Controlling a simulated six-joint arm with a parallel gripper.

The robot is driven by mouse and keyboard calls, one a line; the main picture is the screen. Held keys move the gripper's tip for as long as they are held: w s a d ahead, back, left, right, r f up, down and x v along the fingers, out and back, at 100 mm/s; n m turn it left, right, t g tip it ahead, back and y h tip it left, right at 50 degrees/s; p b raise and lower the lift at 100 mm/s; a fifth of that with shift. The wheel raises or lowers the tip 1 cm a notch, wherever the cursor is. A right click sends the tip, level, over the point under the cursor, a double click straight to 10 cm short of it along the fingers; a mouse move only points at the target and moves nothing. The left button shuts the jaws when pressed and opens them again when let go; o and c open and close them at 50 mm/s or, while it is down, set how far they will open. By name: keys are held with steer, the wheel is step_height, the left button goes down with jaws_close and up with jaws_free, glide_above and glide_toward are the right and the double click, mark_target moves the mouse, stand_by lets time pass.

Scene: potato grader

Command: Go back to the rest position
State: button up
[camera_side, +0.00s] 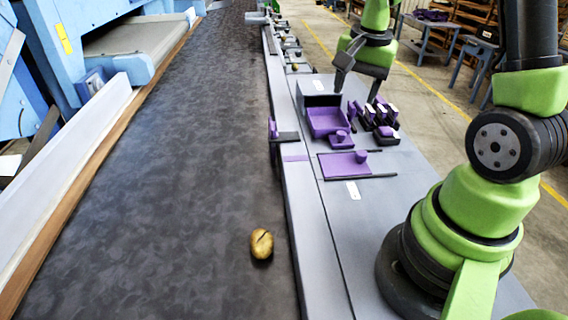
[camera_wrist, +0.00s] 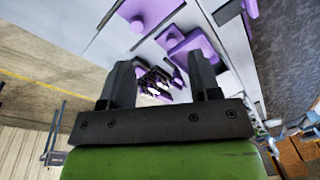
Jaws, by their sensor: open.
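My gripper (camera_side: 357,92) is in the upper right of the side view, above the grey bench, with its dark fingers apart and nothing between them. In the wrist view my gripper (camera_wrist: 160,72) shows two black fingers spread wide, with purple and black parts visible beyond the gap. I cannot tell exactly how high it is above them. A yellow-brown potato (camera_side: 261,243) with a dark mark lies on the dark conveyor belt (camera_side: 165,170), well away from my gripper.
The bench carries a purple tray (camera_side: 328,122), several purple and black parts (camera_side: 380,117) and a flat purple plate (camera_side: 344,164) with a knob. A blue machine (camera_side: 120,45) stands left of the belt. The near bench is mostly clear.

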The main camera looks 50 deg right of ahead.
steer(key=s+a+r+n+t+y, duration=0.1)
steer(key=s+a+r+n+t, duration=0.1)
steer(key=s+a+r+n, duration=0.3)
steer(key=s+a+r+n+t+y, duration=0.1)
steer(key=s+a+r+n+t, duration=0.2)
steer(key=a, duration=0.9)
step_height(320, 180, up, 4)
steer(key=s+n, duration=0.2)
steer(key=n, duration=0.1)
steer(key=shift+s+t+y, duration=0.2)
steer(key=shift+t+y, duration=0.1)
steer(key=shift+r, duration=0.1)
